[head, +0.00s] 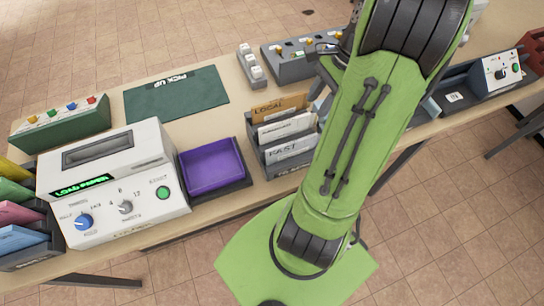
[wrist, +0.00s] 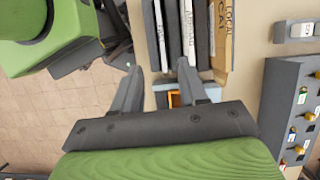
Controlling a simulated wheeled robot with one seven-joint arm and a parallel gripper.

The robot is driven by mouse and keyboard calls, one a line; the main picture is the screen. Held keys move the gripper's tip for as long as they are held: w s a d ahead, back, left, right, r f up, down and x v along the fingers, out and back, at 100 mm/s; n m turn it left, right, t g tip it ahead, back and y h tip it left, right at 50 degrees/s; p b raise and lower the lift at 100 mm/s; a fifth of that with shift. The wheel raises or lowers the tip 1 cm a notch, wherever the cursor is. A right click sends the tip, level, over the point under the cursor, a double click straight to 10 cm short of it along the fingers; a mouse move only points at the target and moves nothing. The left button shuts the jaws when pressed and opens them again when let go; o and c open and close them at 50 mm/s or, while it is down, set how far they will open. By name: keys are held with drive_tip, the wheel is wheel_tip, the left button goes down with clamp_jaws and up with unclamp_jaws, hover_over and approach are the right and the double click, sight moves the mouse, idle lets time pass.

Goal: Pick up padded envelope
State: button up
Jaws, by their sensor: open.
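My gripper (wrist: 160,75) is open and nothing shows held between its fingers. Its fingertips are beside the near end of the dark file sorter (wrist: 204,40). I cannot tell for sure which thing is the padded envelope. A tan piece marked LOCAL (wrist: 226,40) stands upright in the sorter and also shows in the head view (head: 278,105), with white pieces (head: 288,127) in front of it. A pale blue thing with an orange patch (wrist: 176,98) lies partly hidden behind the fingers. In the head view my arm hides most of the gripper.
On the table are a white label machine (head: 110,185), a purple tray (head: 212,168), a green PICK UP mat (head: 178,93) and a green button box (head: 60,125). A grey switch panel (head: 290,60) stands behind the sorter. A dark device (head: 490,75) is at right.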

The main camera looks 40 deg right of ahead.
drive_tip(key=b, duration=0.3)
hover_over(294, 142)
drive_tip(key=d, duration=0.2)
drive_tip(key=shift+m, duration=0.3)
drive_tip(key=f, duration=0.6)
drive_tip(key=s+f, duration=0.1)
drive_tip(key=f, duration=0.3)
drive_tip(key=x, duration=0.2)
drive_tip(key=b+x, duration=0.1)
drive_tip(key=x, duration=0.2)
drive_tip(key=shift+w+a+f, duration=0.1)
drive_tip(key=shift+w+f, duration=0.15)
drive_tip(key=shift+w, duration=0.05)
drive_tip(key=shift+r, duration=0.1)
drive_tip(key=shift+f, duration=0.25)
clamp_jaws()
